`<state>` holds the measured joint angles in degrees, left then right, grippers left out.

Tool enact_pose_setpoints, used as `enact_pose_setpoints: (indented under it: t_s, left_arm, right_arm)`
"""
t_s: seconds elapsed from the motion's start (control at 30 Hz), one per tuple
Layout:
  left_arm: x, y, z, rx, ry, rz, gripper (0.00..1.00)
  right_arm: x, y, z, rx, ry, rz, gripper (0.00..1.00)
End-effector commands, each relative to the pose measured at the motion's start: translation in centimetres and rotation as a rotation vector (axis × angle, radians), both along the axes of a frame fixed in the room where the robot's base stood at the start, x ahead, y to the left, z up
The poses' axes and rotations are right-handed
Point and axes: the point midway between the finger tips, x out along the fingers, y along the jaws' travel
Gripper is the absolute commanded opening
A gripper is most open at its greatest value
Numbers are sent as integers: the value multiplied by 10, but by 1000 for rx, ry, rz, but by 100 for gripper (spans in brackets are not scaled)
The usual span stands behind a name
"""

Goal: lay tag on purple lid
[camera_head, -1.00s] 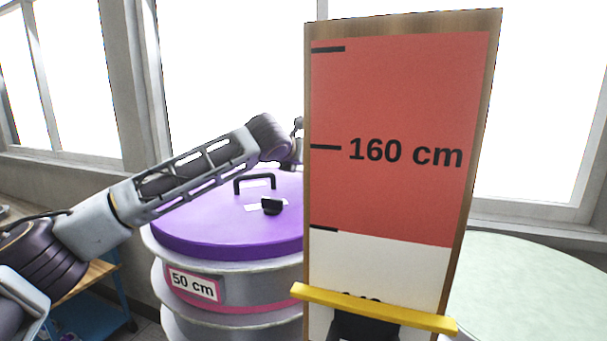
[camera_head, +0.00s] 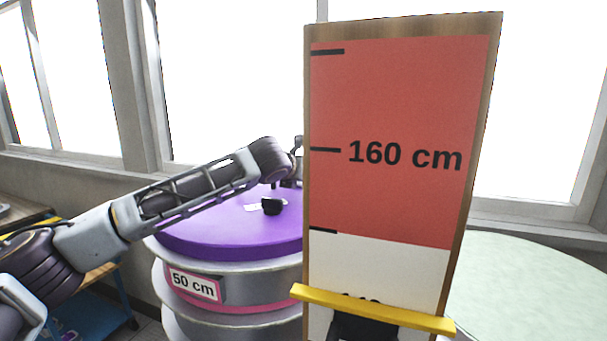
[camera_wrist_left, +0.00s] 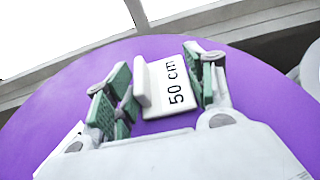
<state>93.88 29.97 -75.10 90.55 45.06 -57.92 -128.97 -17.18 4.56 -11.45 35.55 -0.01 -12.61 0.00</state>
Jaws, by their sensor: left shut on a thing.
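The purple lid (camera_head: 215,229) lies on top of a round drum behind the height board. It also fills much of the left wrist view (camera_wrist_left: 262,115). In that view my left gripper (camera_wrist_left: 160,78) is shut on a white tag (camera_wrist_left: 174,86) that reads "50 cm", with a raised white grip at one side. The tag is over the lid; I cannot tell whether it touches. My right gripper is not in view.
A tall height board (camera_head: 398,130) marked "160 cm" stands close in front, with a yellow bar (camera_head: 372,309) across it. The drum has a "50 cm" label (camera_head: 195,285). A pale green round surface (camera_head: 530,285) is at right.

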Motion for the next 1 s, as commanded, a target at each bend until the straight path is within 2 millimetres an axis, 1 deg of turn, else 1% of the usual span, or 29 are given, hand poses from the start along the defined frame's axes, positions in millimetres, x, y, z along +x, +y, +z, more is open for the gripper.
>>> enact_pose_setpoints:
  t_s: [0.27,0.3,0.47,0.9,1.0]
  left_arm:
    - [0,0,-2,0,0,-1,32]
    - [0,0,-3,0,1,-1,56]
    - [0,0,-2,0,0,0,76]
    - [0,0,0,0,-1,0,76]
    - [-3,1,1,-1,-1,-1,76]
  right_arm:
    - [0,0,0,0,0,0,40]
    - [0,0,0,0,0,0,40]
    - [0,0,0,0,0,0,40]
    - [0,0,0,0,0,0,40]
    - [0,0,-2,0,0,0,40]
